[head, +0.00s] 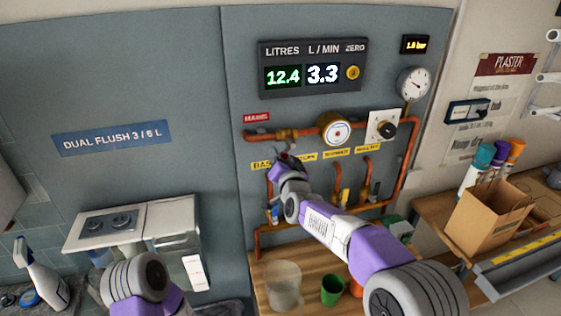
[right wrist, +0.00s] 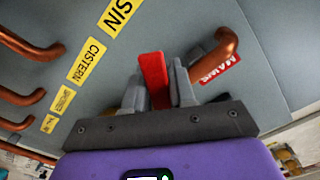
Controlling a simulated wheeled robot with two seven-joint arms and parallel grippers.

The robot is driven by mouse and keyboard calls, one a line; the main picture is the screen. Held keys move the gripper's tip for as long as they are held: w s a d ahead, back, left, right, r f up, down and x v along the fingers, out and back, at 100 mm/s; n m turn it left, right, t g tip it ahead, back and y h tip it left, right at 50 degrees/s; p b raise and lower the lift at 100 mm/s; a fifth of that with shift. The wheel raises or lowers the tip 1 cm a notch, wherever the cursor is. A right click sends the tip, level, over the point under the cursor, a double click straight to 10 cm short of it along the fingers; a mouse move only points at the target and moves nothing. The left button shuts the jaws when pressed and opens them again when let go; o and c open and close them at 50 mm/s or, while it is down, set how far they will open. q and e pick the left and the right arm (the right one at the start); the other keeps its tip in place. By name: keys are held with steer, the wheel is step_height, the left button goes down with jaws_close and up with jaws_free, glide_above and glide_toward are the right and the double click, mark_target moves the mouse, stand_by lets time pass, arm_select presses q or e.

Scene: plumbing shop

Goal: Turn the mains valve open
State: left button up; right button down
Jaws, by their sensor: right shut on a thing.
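The mains valve's red lever (right wrist: 152,72) shows in the right wrist view between the two fingers of my right gripper (right wrist: 160,88), which is shut on it. In the head view my right gripper (head: 287,160) is at the copper pipework just below the red MAINS label (head: 256,117); the arm hides most of the lever there. The valve body is mostly hidden by the gripper. The display panel (head: 312,68) reads 12.4 litres and 3.3 L/min. Only a grey joint of my left arm shows at the lower left; its gripper is not visible.
Copper pipes (head: 405,160) with a round meter (head: 335,129) and yellow labels surround my right gripper. A pressure gauge (head: 413,84) hangs upper right. Below, a clear jug (head: 283,285) and a green mug (head: 331,290) stand on the bench. A cardboard box (head: 490,215) is at right.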

stand_by(0.3)
steer(key=c, duration=1)
jaws_free()
steer(key=shift+b+v, duration=0.6)
steer(key=shift+v, duration=3.25)
steer(key=shift+r, duration=0.1)
